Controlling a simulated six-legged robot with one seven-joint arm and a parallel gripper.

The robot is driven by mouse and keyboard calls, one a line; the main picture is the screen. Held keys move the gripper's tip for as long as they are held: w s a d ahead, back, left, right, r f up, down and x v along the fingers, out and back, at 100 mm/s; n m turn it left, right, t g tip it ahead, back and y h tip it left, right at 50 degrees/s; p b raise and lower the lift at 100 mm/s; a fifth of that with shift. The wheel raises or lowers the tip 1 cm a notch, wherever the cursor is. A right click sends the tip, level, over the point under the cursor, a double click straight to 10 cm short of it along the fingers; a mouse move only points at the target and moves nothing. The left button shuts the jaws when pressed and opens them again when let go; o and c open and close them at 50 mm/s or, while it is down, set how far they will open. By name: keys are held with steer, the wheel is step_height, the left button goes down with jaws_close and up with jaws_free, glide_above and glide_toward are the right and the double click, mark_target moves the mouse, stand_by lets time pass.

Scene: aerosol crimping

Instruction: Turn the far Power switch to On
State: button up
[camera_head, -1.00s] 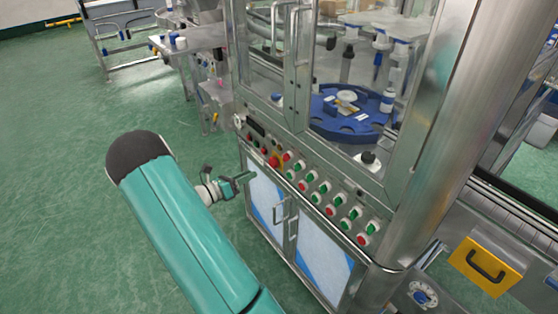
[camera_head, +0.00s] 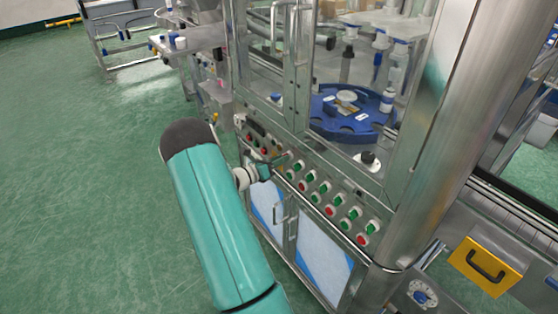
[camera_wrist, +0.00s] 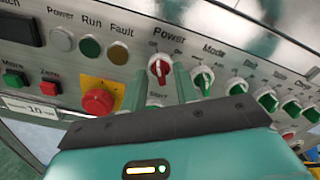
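The Power switch (camera_wrist: 159,69) is a red rotary knob on a white round base, under the Power label on the metal panel in the wrist view. Its handle stands near upright with a slight tilt; I cannot tell its exact setting. My gripper (camera_wrist: 159,88) is open, one teal finger on each side below the knob, with gaps visible. I cannot tell how deep the fingertips reach. In the head view my gripper (camera_head: 276,162) is at the panel's left part and hides the switch there.
A green Mode switch (camera_wrist: 202,78) sits close right of the right finger, with more green knobs beyond. A red emergency button (camera_wrist: 98,101) on a yellow plate is left of the left finger. Cabinet door handles (camera_head: 280,212) stick out below the panel.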

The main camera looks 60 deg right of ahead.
jaws_close()
steer(key=shift+m, duration=0.5)
steer(key=m, duration=1.1)
stand_by(0.5)
